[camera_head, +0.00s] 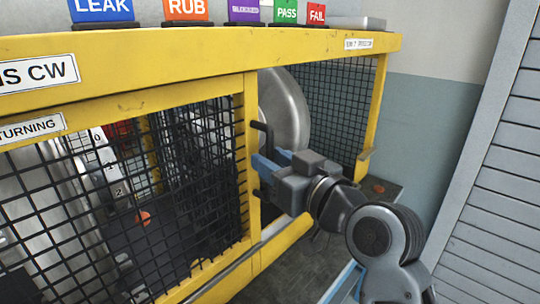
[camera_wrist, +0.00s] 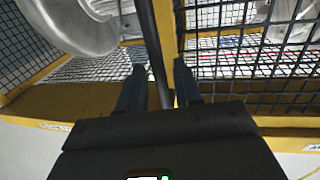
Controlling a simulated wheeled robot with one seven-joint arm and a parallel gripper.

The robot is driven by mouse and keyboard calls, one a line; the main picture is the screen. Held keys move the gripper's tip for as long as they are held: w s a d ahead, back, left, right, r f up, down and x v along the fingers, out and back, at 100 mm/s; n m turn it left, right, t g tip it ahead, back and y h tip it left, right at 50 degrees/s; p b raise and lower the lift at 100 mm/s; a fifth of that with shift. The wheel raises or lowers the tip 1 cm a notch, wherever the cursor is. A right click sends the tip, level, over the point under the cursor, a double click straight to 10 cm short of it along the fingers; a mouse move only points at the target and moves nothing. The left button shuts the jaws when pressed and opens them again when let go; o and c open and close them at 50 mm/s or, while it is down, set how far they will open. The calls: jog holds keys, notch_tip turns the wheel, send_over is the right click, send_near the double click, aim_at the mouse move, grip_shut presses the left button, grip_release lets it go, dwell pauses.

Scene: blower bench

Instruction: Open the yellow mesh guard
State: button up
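The yellow mesh guard (camera_head: 247,150) fills the left of the bench front in the head view, a black grid in a yellow frame. A black bar handle (camera_head: 263,133) stands at its right edge; it also shows in the wrist view (camera_wrist: 153,40). Right of that edge, an unmeshed gap shows a silver round housing (camera_head: 287,105). My gripper (camera_head: 259,172) is at the handle. In the wrist view, its two dark fingers (camera_wrist: 160,72) stand apart on either side of the bar, with some space showing. Whether either finger touches the bar is unclear.
A yellow top beam (camera_head: 220,53) carries colored signs and a grey box (camera_head: 357,22). A yellow post (camera_head: 375,105) and side mesh (camera_head: 335,105) bound the gap. A slatted grey panel (camera_head: 490,180) stands at the right.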

jog(key=shift+w+a, duration=0.35)
jog(key=shift+w, duration=0.05)
grip_shut()
dwell(0.4)
